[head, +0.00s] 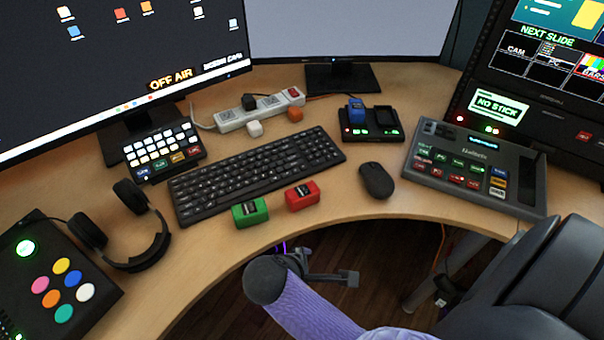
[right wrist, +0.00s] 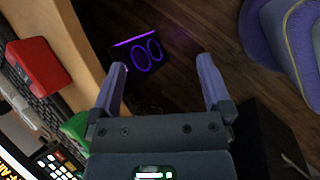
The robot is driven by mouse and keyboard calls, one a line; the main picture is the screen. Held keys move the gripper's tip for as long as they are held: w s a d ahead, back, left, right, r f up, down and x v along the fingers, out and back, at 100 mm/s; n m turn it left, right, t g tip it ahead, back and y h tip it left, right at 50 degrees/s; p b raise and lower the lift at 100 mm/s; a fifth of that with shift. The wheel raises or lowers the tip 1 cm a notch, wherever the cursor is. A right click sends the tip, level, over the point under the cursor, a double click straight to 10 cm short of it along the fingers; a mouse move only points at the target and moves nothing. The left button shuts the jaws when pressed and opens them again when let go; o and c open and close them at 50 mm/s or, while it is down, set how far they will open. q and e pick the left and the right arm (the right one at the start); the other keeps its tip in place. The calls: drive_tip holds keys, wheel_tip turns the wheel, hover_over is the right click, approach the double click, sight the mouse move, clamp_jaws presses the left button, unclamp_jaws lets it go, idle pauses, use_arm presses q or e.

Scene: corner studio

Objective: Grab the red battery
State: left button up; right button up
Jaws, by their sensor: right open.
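The red battery (head: 302,195) lies near the front edge of the desk, just below the keyboard. It also shows in the right wrist view (right wrist: 36,68), at the upper left, outside the jaws. My right gripper (head: 318,270) is beyond the desk's front edge, over the floor, below the red battery in the head view. In the right wrist view its two fingers (right wrist: 162,80) are spread apart with nothing between them. A green battery (head: 250,211) lies to the left of the red one; it is partly hidden by a finger in the right wrist view (right wrist: 75,127). My left gripper is not in view.
A keyboard (head: 255,174) lies behind the batteries, and a mouse (head: 376,180) to their right. A charger (head: 371,123) holds a blue battery (head: 356,110). Headphones (head: 120,228) lie at left. A control panel (head: 474,165) stands at right. A chair (head: 530,280) fills the lower right.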

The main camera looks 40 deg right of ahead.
drive_tip(key=w+r+n+h, duration=0.2)
drive_tip(key=w+n+h, duration=0.1)
drive_tip(key=w+n, duration=0.15)
drive_tip(key=n+t+h, duration=0.2)
drive_tip(key=n+h, duration=0.2)
drive_tip(key=n, duration=0.1)
approach(301, 192)
drive_tip(key=shift+s+a+f, duration=0.1)
drive_tip(key=shift+s, duration=0.15)
drive_tip(key=shift+w+d, duration=0.25)
drive_tip(key=b+x, duration=0.5)
drive_tip(key=x, duration=0.4)
drive_tip(key=shift+f, duration=0.15)
drive_tip(key=shift+w+d, duration=0.15)
drive_tip(key=shift+d, duration=0.05)
drive_tip(key=shift+r, duration=0.2)
drive_tip(key=shift+a, duration=0.1)
drive_tip(key=shift+c, duration=0.5)
drive_tip(key=c, duration=1.2)
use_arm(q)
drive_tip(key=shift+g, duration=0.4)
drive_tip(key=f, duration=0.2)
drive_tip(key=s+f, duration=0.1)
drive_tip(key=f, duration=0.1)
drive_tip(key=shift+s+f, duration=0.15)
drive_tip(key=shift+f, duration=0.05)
use_arm(e)
clamp_jaws()
